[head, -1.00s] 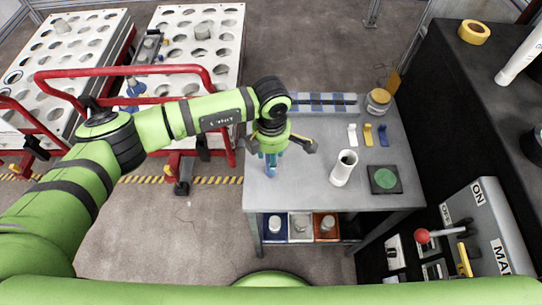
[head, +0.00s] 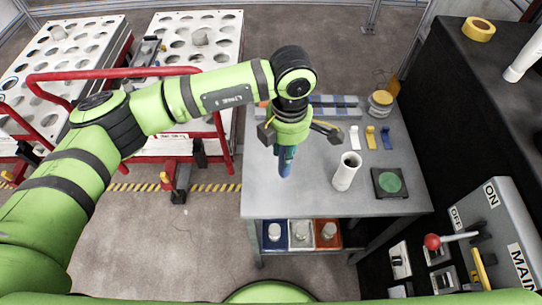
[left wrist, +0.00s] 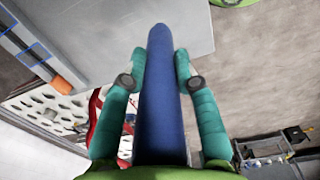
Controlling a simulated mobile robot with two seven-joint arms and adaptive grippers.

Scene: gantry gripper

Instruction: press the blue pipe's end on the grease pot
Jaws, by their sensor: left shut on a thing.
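My left gripper (head: 287,150) is shut on the blue pipe (head: 286,164). The pipe hangs end down over the left part of the grey table (head: 290,198). In the left wrist view the blue pipe (left wrist: 159,95) lies between the two teal fingers of the left gripper (left wrist: 160,62), its far end free. A jar with a yellowish top (head: 381,103), which looks like the grease pot, stands at the table's back right, apart from the pipe. My right gripper is not in view.
A white pipe (head: 346,171) stands upright right of the blue pipe. A dark pad with a green disc (head: 389,182) lies at the table's right. Small white, yellow and blue pieces (head: 370,137) stand between pad and jar. A control box (head: 485,235) is at the right.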

